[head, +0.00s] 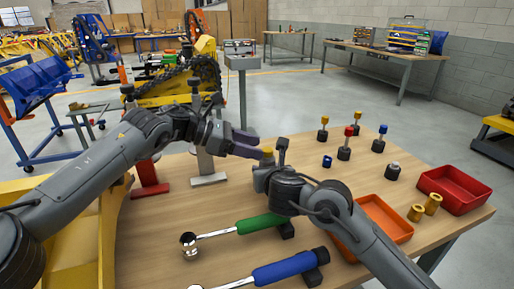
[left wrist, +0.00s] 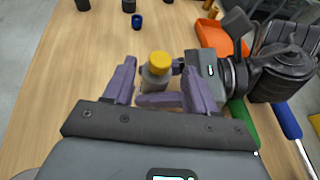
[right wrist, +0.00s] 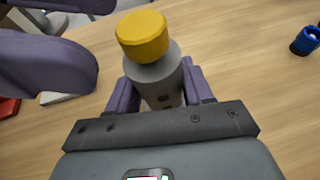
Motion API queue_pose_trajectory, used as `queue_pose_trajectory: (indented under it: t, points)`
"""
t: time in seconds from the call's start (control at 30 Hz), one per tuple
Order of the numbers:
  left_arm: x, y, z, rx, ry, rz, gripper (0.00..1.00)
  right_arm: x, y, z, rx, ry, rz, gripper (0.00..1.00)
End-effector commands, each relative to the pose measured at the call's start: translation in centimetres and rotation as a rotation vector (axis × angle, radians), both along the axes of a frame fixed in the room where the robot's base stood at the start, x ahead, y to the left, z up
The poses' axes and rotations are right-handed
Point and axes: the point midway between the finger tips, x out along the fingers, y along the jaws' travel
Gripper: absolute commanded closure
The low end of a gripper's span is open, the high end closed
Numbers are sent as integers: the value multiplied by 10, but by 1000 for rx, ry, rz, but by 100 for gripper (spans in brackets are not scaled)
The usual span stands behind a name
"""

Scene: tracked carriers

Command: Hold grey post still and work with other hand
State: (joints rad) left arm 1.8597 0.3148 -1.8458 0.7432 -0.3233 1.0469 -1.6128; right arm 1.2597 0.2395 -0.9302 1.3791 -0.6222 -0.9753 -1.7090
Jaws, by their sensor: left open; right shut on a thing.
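The grey post (right wrist: 157,80) stands upright with a yellow cap (right wrist: 142,36) on its top. The cap also shows in the left wrist view (left wrist: 158,62) and the head view (head: 267,151). My right gripper (right wrist: 160,95) is shut on the grey post below the cap, one finger on each side. My left gripper (left wrist: 160,78) is open, its purple fingers apart on either side of the post and cap; I cannot tell whether they touch. One left finger shows at the left of the right wrist view. The post's base is hidden.
Several posts with coloured caps, such as a red-capped one (head: 346,142), stand at the back right. A blue ring (head: 327,161) is near them. An orange tray (head: 384,215), red tray (head: 455,188) and brass pieces (head: 416,212) lie right. Green-handled (head: 262,224) and blue-handled (head: 290,267) ratchets lie in front.

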Motion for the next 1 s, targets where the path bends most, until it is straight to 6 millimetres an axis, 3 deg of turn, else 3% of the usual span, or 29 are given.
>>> queue_pose_trajectory:
  t: [0.3,0.5,0.7,1.0]
  points:
    - [-9,54,23,0,-2,4,44,0,0,0,0,0,0,100]
    - [-14,78,33,0,1,1,44,0,0,0,0,0,0,100]
    - [-16,89,37,0,0,1,44,0,0,0,0,0,0,100]
    - [-16,90,38,0,0,1,43,0,0,0,1,0,0,100]
